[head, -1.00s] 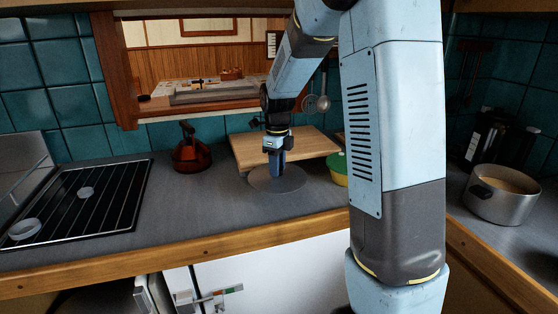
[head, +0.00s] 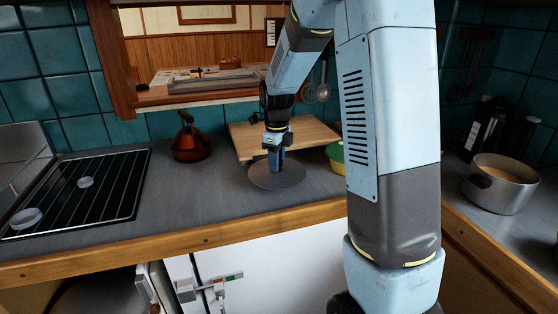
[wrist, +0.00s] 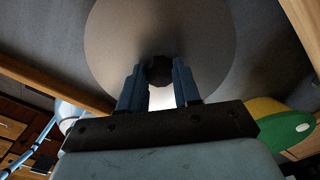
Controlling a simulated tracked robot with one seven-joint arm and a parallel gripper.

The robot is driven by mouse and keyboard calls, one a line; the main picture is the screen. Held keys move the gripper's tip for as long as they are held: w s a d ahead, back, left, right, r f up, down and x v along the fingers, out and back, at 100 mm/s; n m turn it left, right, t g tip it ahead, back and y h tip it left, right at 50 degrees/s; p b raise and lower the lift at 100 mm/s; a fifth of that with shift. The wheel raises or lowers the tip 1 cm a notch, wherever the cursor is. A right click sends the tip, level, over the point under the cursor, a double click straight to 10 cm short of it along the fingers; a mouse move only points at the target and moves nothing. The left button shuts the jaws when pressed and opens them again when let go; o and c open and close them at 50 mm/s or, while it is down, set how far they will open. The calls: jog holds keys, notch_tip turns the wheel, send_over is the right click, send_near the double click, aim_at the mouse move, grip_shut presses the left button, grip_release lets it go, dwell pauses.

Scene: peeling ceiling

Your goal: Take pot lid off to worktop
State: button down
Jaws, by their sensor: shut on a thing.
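The pot lid (head: 262,180) is a flat grey disc over the worktop (head: 215,195), in front of the wooden board. My gripper (head: 276,168) points straight down at the lid's middle. In the wrist view the lid (wrist: 205,30) fills the upper middle, and its dark knob (wrist: 160,70) sits between the two blue fingers of my gripper (wrist: 158,68), which is shut on it. The lid looks level; I cannot tell whether it touches the worktop or hangs just above it. The pot (head: 498,194) stands uncovered at the right, with pale brown contents.
A wooden board (head: 300,136) lies behind the lid. A green and yellow bowl (head: 336,160) is close to the lid's right. A red-brown kettle (head: 190,145) and a hob (head: 95,195) are to the left, with clear worktop between kettle and lid.

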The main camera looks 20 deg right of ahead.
jog(key=shift+f, duration=1.45)
jog(key=c, duration=0.7)
grip_release()
jog(key=shift+r, duration=0.1)
notch_tip(320, 180, up, 19)
jog(key=shift+f, duration=0.2)
dwell(0.3)
jog(key=s+n+t, duration=0.2)
jog(key=s+n, duration=0.7)
jog(key=s+r+n+t, duration=0.1)
jog(key=s+n, duration=0.7)
jog(key=s, duration=0.2)
jog(key=s+d+n+t, duration=0.1)
jog(key=s+n+t, duration=0.1)
jog(key=s+n, duration=0.7)
jog(key=shift+s+r+n+t, duration=0.2)
jog(key=shift+n+t, duration=0.1)
